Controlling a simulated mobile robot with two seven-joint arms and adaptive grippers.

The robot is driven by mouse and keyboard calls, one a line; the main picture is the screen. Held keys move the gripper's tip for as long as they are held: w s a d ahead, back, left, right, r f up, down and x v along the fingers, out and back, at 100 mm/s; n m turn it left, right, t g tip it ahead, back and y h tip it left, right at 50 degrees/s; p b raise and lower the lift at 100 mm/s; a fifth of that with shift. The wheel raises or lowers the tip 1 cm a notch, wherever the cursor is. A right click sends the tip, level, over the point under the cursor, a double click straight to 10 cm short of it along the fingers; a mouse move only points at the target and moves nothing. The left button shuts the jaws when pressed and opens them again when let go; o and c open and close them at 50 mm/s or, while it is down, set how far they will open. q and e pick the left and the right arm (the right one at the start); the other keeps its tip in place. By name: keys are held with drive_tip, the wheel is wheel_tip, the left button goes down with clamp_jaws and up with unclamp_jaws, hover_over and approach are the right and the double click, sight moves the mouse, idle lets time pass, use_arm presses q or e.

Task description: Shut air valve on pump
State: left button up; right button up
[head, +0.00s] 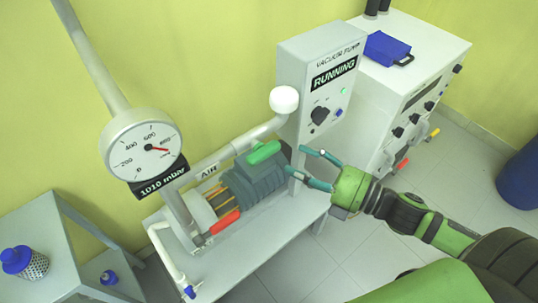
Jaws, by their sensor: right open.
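The vacuum pump has a grey motor body (258,182) on a white stand. A white pipe marked AIR (209,171) runs above it, ending in a white round cap. A green valve handle (264,153) lies near this pipe, roughly along it. A red handle (224,222) sits lower, at the front left of the pump. My right gripper (296,160) is open and empty, its teal fingers pointing left just right of the motor and green handle. I cannot tell whether a fingertip touches the pump. My left gripper is out of view.
The control box (310,75) reads RUNNING, with a green light and a black knob. A gauge (145,145) reads 1010 mbar. A white cabinet (405,60) with a blue case stands behind right, a blue drum (519,178) far right, a side table (60,235) left.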

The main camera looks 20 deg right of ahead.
sight(269, 154)
drive_tip(key=shift+n+y, duration=0.3)
drive_tip(key=shift+n, duration=0.1)
drive_tip(key=w+a, duration=0.1)
drive_tip(key=w+a+r+p, duration=0.1)
drive_tip(key=a, duration=0.1)
drive_tip(key=w+a+p, duration=0.1)
drive_tip(key=shift+w+a+r, duration=0.2)
drive_tip(key=shift+w+a, duration=0.15)
drive_tip(key=shift+w, duration=0.05)
drive_tip(key=shift+w+a+f, duration=0.15)
drive_tip(key=shift+w+a, duration=0.35)
drive_tip(key=shift+w, duration=0.05)
drive_tip(key=c, duration=1.1)
